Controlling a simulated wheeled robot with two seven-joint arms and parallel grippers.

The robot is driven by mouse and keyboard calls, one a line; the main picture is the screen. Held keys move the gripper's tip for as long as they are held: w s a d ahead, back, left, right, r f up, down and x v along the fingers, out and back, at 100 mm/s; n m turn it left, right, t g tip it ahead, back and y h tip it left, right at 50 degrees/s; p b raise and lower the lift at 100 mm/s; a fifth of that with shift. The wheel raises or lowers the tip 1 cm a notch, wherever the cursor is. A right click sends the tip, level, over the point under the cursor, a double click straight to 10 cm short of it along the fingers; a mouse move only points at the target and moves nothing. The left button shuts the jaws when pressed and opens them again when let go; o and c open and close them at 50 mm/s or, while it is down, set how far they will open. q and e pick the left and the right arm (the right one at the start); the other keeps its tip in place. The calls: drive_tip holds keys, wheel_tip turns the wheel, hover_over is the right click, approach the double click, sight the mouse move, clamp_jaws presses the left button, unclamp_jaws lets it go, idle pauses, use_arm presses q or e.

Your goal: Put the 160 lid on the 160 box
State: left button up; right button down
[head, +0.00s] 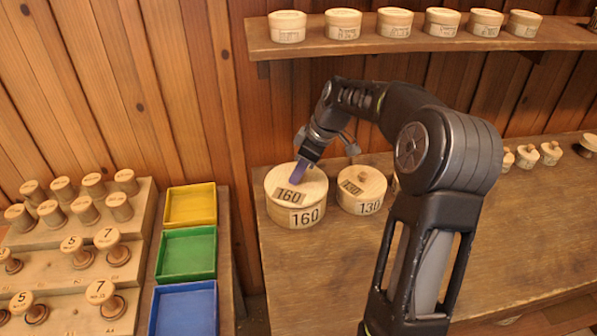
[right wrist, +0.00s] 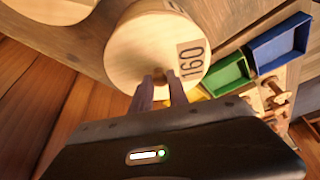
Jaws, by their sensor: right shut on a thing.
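The 160 box (head: 304,216) is a round pale wooden box on the workbench, with a "160" label on its side. The 160 lid (head: 313,190) lies on top of it, also labelled "160". It shows in the right wrist view (right wrist: 140,50) too. My right gripper (head: 304,172) reaches down over the lid. In the right wrist view its fingers (right wrist: 161,82) are shut on the small knob at the lid's middle. I cannot tell whether the lid is fully seated. My left gripper is not in view.
A 130 box (head: 358,204) with its knobbed lid stands just right of the 160 box. Yellow (head: 190,205), green (head: 187,254) and blue (head: 184,310) trays lie to the left, beside a stepped rack (head: 65,262) of spools. Several round boxes stand on the shelf (head: 400,47).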

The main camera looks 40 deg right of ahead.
drive_tip(key=shift+f+b, duration=0.2)
drive_tip(key=shift+b, duration=0.1)
idle(0.4)
drive_tip(key=c, duration=1.2)
unclamp_jaws()
drive_tip(key=shift+o, duration=0.2)
drive_tip(key=o, duration=0.4)
drive_tip(key=shift+c, duration=0.2)
drive_tip(key=shift+r, duration=0.15)
drive_tip(key=shift+r+p, duration=0.45)
drive_tip(key=shift+r, duration=0.15)
